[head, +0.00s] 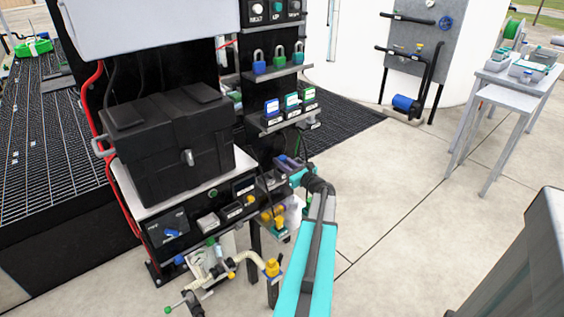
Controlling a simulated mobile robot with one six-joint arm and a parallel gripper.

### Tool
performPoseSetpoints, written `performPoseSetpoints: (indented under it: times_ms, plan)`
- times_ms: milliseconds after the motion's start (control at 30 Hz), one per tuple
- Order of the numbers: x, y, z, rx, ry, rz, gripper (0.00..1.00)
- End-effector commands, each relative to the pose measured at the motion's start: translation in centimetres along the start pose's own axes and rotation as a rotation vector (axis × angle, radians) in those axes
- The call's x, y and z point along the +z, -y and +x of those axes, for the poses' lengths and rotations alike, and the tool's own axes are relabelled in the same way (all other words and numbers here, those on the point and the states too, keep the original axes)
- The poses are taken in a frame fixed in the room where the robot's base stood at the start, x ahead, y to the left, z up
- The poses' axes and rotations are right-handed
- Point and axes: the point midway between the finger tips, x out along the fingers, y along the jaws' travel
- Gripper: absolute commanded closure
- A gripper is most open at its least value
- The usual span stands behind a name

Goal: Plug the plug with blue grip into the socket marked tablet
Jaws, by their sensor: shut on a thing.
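My gripper (292,172) is at the end of my teal arm, close to the right end of the black bench unit. It is small and partly hidden by my wrist. A small blue-purple piece (287,162) shows at its tip. It looks like the plug with blue grip, but its prongs and cable cannot be made out. Labelled dark panels (243,186) are on the unit's front, just left of my gripper. Their lettering is too small to read, so I cannot tell which socket is marked tablet. I cannot tell whether the plug touches any socket.
A black lidded case (170,150) stands on the bench, left of my gripper. Small devices with screens (291,103) stand on a shelf above, with several padlocks (279,60) higher up. Pipes and a yellow valve (272,268) are below.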

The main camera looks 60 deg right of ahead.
Motion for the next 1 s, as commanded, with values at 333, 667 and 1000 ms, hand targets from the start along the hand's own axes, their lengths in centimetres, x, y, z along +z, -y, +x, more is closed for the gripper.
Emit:
performPoseSetpoints:
  times_ms: [333,667,1000]
  plan:
    - [-0.10,0.02,-0.02,0.000,0.000,0.000,1.00]
    - [-0.10,0.04,-0.03,0.000,0.000,0.000,0.58]
    - [-0.13,0.02,-0.93,-0.002,-0.001,0.000,0.58]
